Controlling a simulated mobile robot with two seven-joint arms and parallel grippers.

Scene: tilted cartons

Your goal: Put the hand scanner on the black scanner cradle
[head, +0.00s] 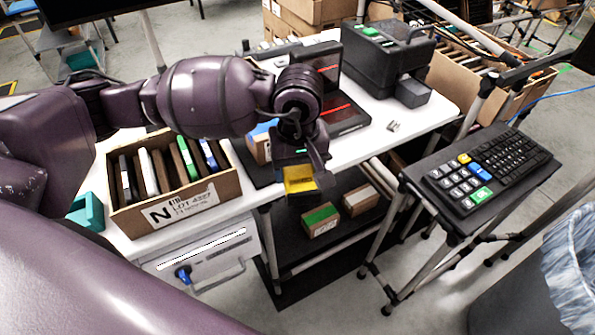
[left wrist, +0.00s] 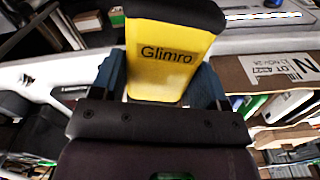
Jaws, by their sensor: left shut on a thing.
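My left gripper (head: 303,165) is shut on a yellow body with a black end, which I take to be the hand scanner (head: 300,184). It hangs just off the front edge of the white table. I cannot pick out the black scanner cradle for certain; a black unit with red lines (head: 349,116) stands on the table behind the gripper. My right gripper is not in view.
A carton marked N (head: 185,206) with several upright items stands left on the table (head: 420,118). A black printer-like box (head: 378,62) is at the back. A keyboard stand (head: 490,170) is at right. Below are a dark shelf and small boxes (head: 320,219).

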